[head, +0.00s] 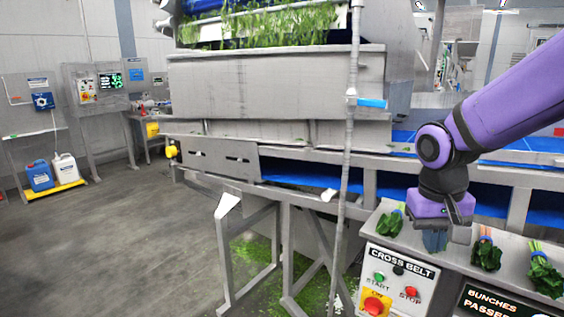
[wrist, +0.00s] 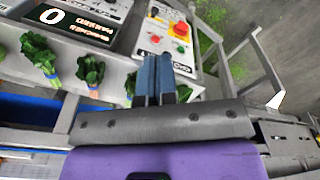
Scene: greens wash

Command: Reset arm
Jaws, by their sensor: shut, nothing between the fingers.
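My gripper (head: 436,240) hangs from the purple arm at the right of the head view, pointing down over the shelf beside the cross belt control panel. In the wrist view my gripper (wrist: 154,78) has its two blue-grey fingers together with nothing between them. The fingers point toward the cross belt panel (wrist: 170,40). It also shows in the head view (head: 398,283), with start and stop buttons and a red knob on yellow. Whether the fingertips touch anything cannot be told.
Tied bunches of greens lie on the shelf: one left of my gripper (head: 391,221), others to its right (head: 487,254), (head: 545,275). A dark "bunches passed" display (head: 500,302) is at lower right. A thin upright pole (head: 347,150) stands left of my arm. Open floor (head: 110,240) lies at left.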

